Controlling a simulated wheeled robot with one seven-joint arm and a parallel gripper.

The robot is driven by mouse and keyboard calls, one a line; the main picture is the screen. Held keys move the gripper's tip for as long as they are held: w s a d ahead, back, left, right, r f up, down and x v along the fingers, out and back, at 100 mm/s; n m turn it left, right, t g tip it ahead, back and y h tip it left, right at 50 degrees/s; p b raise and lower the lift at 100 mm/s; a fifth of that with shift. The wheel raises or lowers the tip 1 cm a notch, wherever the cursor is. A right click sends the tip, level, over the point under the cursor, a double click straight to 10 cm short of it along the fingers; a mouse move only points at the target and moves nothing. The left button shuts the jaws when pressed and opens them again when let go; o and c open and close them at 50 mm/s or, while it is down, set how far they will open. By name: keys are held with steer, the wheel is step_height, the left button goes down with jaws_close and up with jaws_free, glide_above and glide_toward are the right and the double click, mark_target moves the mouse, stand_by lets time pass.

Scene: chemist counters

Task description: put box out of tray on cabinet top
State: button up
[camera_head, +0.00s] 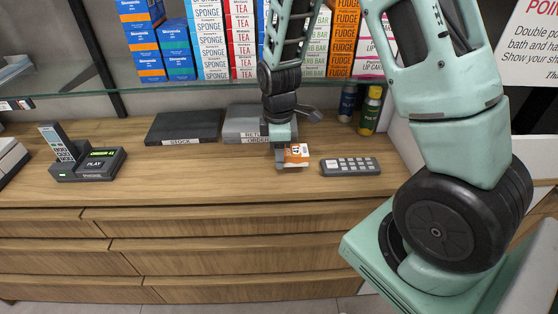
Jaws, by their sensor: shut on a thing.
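A small orange and white box (298,152) with a number on its label is held in my gripper (286,160). The jaws are shut on it, low over the front part of the wooden cabinet top (220,170). I cannot tell if the box touches the wood. A grey tray-like case (240,124) with a partly hidden white label is behind and left of my gripper. A dark case (183,127) labelled "STOCK" is further left. My arm hides part of the grey case, and I cannot tell which of the two is the tray.
A grey keypad device (350,166) lies close right of the held box. Two bottles (370,111) stand at the back right. A glass shelf (200,84) with stacked cartons is above. Wood between terminal and gripper is clear.

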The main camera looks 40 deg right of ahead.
steer(key=shift+f, duration=1.85)
steer(key=shift+f, duration=0.2)
steer(key=o, duration=1)
steer(key=shift+r, duration=0.1)
